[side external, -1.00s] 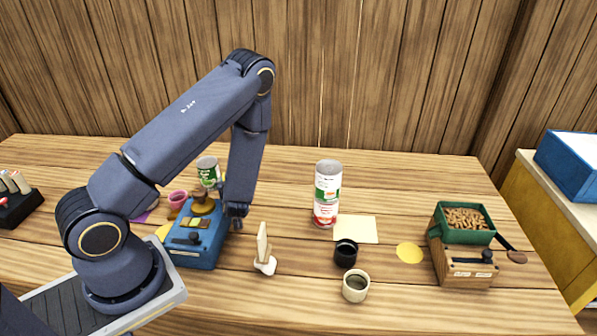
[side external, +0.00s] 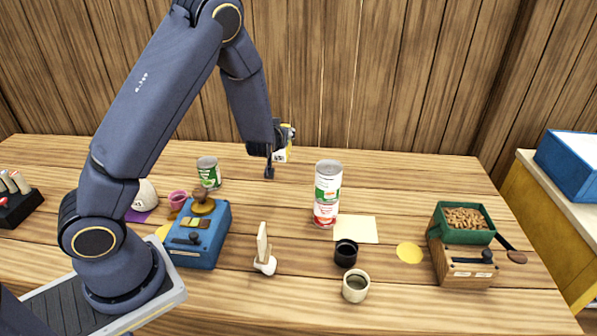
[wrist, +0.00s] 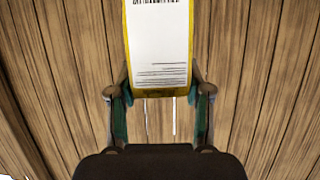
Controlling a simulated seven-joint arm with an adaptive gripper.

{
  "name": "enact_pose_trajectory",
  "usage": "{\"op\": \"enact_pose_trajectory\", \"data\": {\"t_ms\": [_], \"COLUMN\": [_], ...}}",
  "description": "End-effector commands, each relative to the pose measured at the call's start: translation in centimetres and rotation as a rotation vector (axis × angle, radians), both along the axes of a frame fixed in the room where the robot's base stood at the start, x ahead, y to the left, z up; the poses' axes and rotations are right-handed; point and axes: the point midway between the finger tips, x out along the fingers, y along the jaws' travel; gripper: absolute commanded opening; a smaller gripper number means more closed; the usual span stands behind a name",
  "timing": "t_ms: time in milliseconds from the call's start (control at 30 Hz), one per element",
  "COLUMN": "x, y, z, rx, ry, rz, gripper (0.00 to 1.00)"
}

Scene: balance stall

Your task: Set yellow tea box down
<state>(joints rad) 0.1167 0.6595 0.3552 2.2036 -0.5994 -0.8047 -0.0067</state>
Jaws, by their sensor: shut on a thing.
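My gripper (side external: 277,148) is raised above the back of the table, its fingers shut on the yellow tea box (side external: 284,153). In the side view the arm hides most of the box, and only a yellow and white part shows. In the wrist view the box (wrist: 158,45) sits between the two fingertips (wrist: 158,88). Its white label with a barcode and printed lines faces the camera, with yellow edges around it. The box is clear of the table.
Two stacked cans (side external: 328,185) stand right of the gripper, beside a pale yellow square (side external: 358,230). A blue scale (side external: 197,245) and a green can (side external: 208,170) are at left. Black (side external: 346,254) and cream (side external: 355,290) cups stand in front. A green tray (side external: 465,236) of nuts is at right.

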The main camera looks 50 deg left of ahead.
Motion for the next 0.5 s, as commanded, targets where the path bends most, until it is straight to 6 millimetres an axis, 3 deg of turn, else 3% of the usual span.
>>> {"op": "enact_pose_trajectory", "data": {"t_ms": [33,100,200,500], "x": [2.6,5.9,9.4,15.5], "y": [-1.4,-3.6,-6.5,-15.0], "z": [0.9,2.0,3.3,5.7], "rx": [0.003,0.004,0.004,0.003], "ry": [-0.007,-0.005,-0.004,-0.003], "rz": [-0.09,-0.225,-0.397,-0.851], "gripper": [0.09,0.09,0.09,0.09]}}
